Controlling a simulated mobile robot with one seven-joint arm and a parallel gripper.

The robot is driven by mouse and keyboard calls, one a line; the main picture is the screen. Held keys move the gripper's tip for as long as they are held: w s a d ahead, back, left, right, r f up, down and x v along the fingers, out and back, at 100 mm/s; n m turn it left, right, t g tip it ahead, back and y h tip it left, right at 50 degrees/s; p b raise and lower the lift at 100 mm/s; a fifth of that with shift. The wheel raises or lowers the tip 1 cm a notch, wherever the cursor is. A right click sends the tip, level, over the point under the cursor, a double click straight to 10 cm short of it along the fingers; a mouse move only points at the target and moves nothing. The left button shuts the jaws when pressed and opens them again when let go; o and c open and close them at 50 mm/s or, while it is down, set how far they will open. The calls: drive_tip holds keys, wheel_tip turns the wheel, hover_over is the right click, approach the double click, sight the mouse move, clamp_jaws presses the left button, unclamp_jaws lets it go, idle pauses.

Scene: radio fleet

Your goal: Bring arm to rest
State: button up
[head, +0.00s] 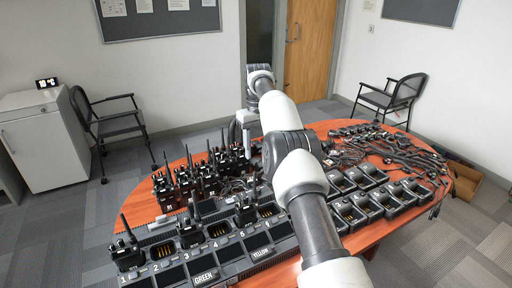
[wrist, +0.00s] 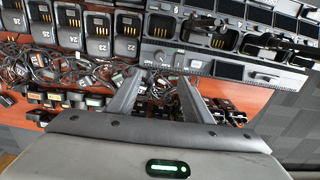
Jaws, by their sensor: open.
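My arm (head: 290,150) reaches out over the wooden table (head: 150,208), with its far end bent downward. In the wrist view, the two fingers of my gripper (wrist: 158,84) are spread apart with nothing held between them. Tangled black cables (wrist: 100,62) lie below and around the fingers. The multi-slot charger bank (head: 205,262), labelled GREEN and YELLOW, stands at the table's near edge and holds a few radios. It also shows past the fingertips in the wrist view (wrist: 225,68). In the head view my fingertips are too small to make out.
Several upright black radios (head: 185,178) stand on the table's left part. Single chargers (head: 365,202) fill the right, with loose cables and accessories (head: 390,145) behind them. Chairs (head: 392,97) stand beyond the table, and a white cabinet (head: 45,140) is at left.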

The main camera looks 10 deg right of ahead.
drive_tip(key=s+r+m+t+p, duration=0.1)
drive_tip(key=s+r, duration=0.6)
drive_tip(key=r, duration=0.5)
drive_tip(key=s+r+t+p, duration=0.1)
drive_tip(key=s+r+t, duration=0.1)
drive_tip(key=s+r, duration=0.75)
drive_tip(key=s+r+m+t+p, duration=0.15)
drive_tip(key=s+r, duration=0.25)
drive_tip(key=s, duration=1.1)
drive_tip(key=s+f, duration=0.3)
drive_tip(key=s, duration=0.3)
drive_tip(key=s+f+m+t, duration=0.1)
drive_tip(key=s+f, duration=0.2)
drive_tip(key=s, duration=0.4)
drive_tip(key=shift+s+d+f+p, duration=0.15)
drive_tip(key=shift+f+p, duration=0.2)
